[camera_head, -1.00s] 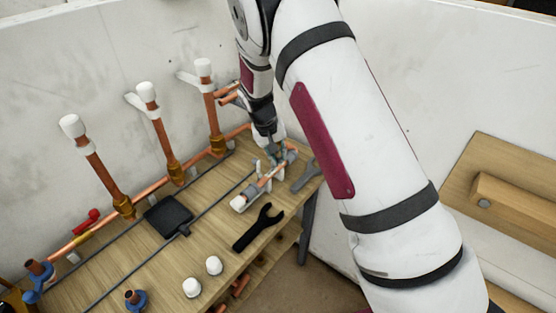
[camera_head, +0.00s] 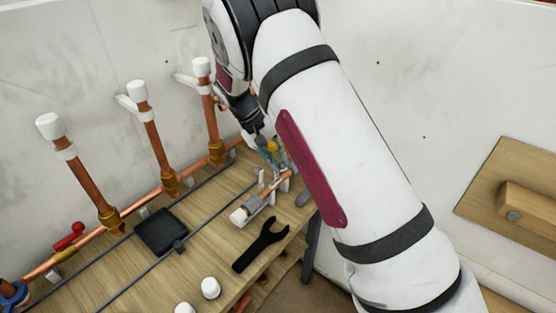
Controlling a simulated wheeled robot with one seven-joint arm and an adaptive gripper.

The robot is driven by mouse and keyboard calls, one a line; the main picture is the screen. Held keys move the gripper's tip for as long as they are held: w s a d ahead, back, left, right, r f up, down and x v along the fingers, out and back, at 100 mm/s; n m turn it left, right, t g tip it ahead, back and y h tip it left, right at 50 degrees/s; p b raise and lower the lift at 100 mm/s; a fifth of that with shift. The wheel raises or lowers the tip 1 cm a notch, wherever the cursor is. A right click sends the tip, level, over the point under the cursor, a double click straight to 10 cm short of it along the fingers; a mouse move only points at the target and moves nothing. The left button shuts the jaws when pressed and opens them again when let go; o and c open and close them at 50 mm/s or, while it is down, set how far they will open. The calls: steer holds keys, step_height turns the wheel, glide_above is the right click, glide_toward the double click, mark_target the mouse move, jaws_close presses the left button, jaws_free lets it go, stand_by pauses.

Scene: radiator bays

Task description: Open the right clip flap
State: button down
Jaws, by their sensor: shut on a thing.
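A short copper pipe with a white end cap (camera_head: 262,202) lies in a grey-white clip holder on the right end of the wooden bench. The clip's upright pieces stand along the pipe, one at its middle (camera_head: 262,182). The right clip flap is at the pipe's far right end, small and mostly hidden by my gripper (camera_head: 272,150). My gripper points down there, its teal fingertips shut on what appears to be that flap. The exact grip and how far the flap is open cannot be told.
A black open-ended spanner (camera_head: 261,245) lies in front of the clip holder. Several upright copper pipes (camera_head: 151,138) line the back wall. A black square pad (camera_head: 161,231) and white caps (camera_head: 210,288) are on the bench.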

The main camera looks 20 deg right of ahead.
steer(key=c, duration=1.5)
jaws_free()
step_height(320, 180, up, 10)
steer(key=shift+f, duration=0.1)
